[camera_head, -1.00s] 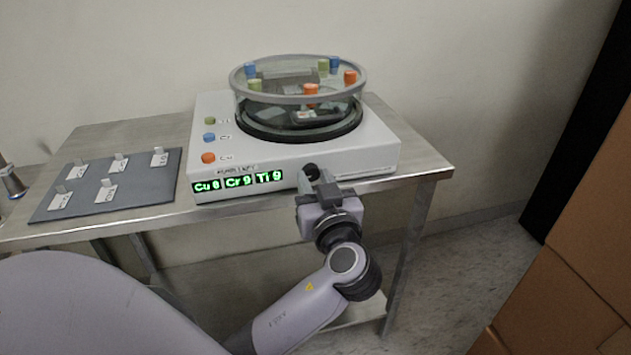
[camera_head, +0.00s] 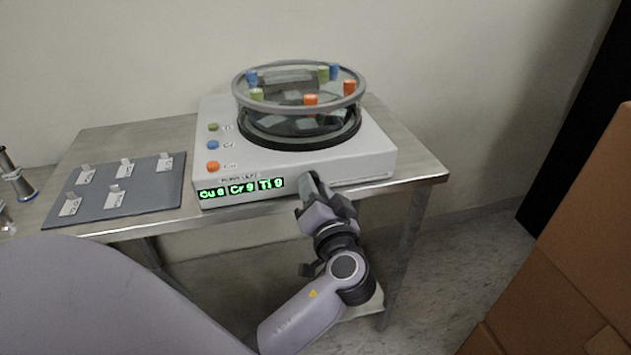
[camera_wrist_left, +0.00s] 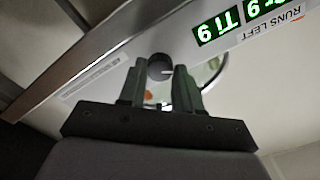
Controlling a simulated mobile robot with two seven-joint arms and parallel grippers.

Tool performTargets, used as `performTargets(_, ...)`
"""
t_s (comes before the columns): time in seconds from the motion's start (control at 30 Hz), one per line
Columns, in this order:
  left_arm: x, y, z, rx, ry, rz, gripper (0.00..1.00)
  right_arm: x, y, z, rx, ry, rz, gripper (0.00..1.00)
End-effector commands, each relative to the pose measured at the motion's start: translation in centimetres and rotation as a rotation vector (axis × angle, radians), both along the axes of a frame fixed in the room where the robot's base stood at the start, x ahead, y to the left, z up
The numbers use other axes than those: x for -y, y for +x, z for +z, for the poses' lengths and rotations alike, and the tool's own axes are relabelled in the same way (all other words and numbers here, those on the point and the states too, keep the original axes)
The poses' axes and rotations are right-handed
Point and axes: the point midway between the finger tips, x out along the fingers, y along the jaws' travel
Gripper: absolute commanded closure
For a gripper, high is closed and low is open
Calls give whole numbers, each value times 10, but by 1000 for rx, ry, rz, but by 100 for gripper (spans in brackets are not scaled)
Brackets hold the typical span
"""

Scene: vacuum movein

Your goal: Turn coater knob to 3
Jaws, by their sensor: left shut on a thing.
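The coater (camera_head: 370,158) is a white box on the metal table, with a clear round chamber on top. The dark round knob (camera_wrist_left: 160,67) with a pale pointer line is on the front face. My left gripper (camera_head: 312,184) reaches up to it from below and is shut on it, one finger on each side (camera_wrist_left: 158,75). The gripper hides the knob in the head view. My right gripper is not in view.
A grey mat (camera_head: 148,191) with several labelled holders lies left of the coater. Metal parts (camera_head: 18,178) stand at the table's far left. Brown cardboard boxes (camera_head: 570,240) stand at the right. The table's front edge runs just below the coater face.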

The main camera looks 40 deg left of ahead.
Motion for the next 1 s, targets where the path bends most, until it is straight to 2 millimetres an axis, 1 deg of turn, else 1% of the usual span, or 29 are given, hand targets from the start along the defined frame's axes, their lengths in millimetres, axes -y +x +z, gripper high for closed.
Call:
performTargets(0.03,-1,0,5,-33,31,1,97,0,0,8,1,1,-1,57)
performTargets(0.1,-1,0,5,-84,74,1,97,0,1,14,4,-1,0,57)
performTargets(0.3,0,1,5,-224,195,-1,97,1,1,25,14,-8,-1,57)
performTargets(0.7,-1,1,4,-442,382,0,97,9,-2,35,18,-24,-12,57)
performTargets(1.0,-1,1,3,-511,444,0,97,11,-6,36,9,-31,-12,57)
